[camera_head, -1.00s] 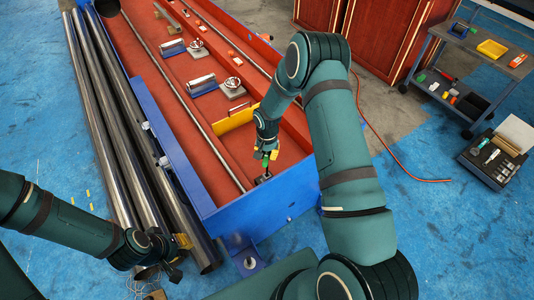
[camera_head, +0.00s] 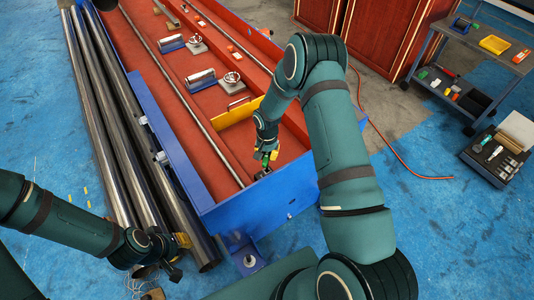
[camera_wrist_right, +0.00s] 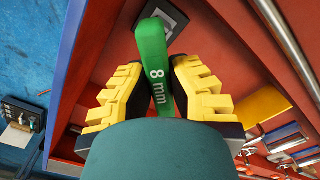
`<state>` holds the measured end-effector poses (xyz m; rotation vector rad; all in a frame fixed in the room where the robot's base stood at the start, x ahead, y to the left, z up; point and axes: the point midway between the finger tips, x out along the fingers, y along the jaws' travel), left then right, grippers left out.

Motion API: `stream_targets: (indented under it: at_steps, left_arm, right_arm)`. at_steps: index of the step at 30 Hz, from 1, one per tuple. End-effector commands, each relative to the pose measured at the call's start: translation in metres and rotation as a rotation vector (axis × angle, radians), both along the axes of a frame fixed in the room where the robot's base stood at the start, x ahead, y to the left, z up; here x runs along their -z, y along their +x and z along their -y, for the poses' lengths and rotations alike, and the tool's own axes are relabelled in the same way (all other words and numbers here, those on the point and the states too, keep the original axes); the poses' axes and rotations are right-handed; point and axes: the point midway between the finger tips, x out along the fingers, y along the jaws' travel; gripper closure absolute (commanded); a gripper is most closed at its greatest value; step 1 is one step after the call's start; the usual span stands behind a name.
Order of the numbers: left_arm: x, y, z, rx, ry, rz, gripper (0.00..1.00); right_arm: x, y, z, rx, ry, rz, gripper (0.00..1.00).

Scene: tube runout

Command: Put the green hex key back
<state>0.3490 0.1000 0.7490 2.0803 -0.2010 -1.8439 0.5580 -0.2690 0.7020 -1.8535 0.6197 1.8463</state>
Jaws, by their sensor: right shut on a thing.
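The green hex key (camera_wrist_right: 153,50), marked "8 mm", shows its thick green handle in the right wrist view. My right gripper (camera_wrist_right: 154,95) is shut on it, with yellow fingers on both sides of the handle. In the head view my right gripper (camera_head: 266,156) is low inside the near end of the red-floored blue trough (camera_head: 270,217). A small dark block (camera_head: 264,173) lies just below the fingers; a dark square with a pale outline (camera_wrist_right: 168,17) shows beyond the handle in the wrist view. The key's lower end is hidden. My left gripper (camera_head: 168,265) is beside the pipe ends, its fingers unclear.
Long dark pipes (camera_head: 98,120) lie along the trough's left side. A yellow plate (camera_head: 236,112) crosses the trough behind my right gripper. A grey cart (camera_head: 470,70) and an open toolbox (camera_head: 497,157) stand at the right. Blue floor between them is mostly clear.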

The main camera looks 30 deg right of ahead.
Motion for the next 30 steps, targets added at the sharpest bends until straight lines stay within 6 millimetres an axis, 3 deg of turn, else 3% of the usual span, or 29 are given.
stream_targets:
  at_steps: [14,15,17,23,27,30]
  left_arm:
    - [0.018,0.0,0.0,0.0,0.0,0.0,0.76]
    - [0.018,0.0,0.0,0.0,0.0,0.0,0.76]
    - [0.017,0.0,0.0,0.0,0.0,0.0,0.76]
    - [0.017,0.0,0.0,0.0,0.0,0.0,0.76]
    - [0.017,0.0,0.0,0.0,0.0,0.0,0.76]
    - [0.017,0.0,0.0,0.0,0.0,0.0,0.76]
  right_arm:
    - [0.022,0.0,0.0,0.0,0.001,0.001,1.0]
    - [0.022,0.0,0.0,0.0,0.0,0.001,0.78]
    - [0.021,0.0,0.0,0.0,0.0,0.001,0.58]
    - [0.021,0.0,0.0,0.0,0.001,0.001,0.58]
    - [0.021,0.0,0.0,0.0,0.0,0.0,0.13]
    - [0.021,0.0,0.0,0.0,0.0,0.0,0.12]
